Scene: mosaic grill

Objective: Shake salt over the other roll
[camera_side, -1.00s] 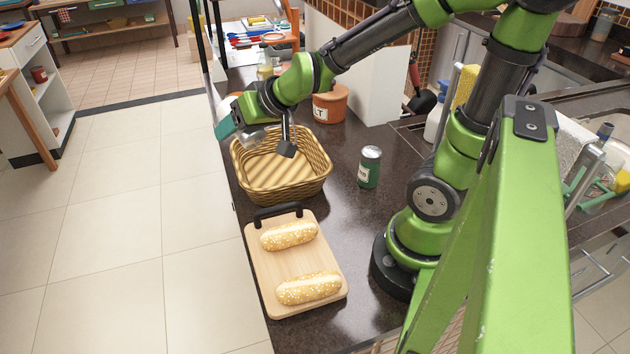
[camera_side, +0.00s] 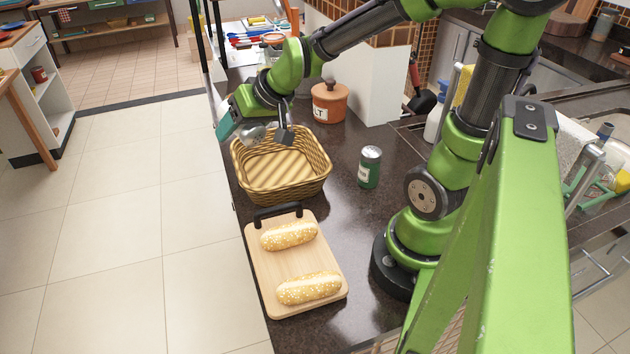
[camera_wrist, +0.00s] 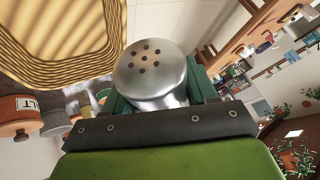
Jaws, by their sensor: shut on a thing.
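My gripper (camera_side: 240,128) is shut on a metal shaker with a holed, domed cap. The shaker (camera_wrist: 150,75) fills the middle of the wrist view, and in the side view it lies tilted sideways at the basket's far left rim. Two seeded rolls lie on a wooden board (camera_side: 262,270). The far roll (camera_side: 289,236) is near the board's black handle and the near roll (camera_side: 309,288) is at its front end. My gripper is beyond both rolls, past the basket.
An empty wicker basket (camera_side: 320,180) stands between my gripper and the board; it also shows in the wrist view (camera_wrist: 60,60). A green can (camera_side: 370,168) stands right of it. An orange lidded pot (camera_side: 331,103) is behind. The counter's left edge is close.

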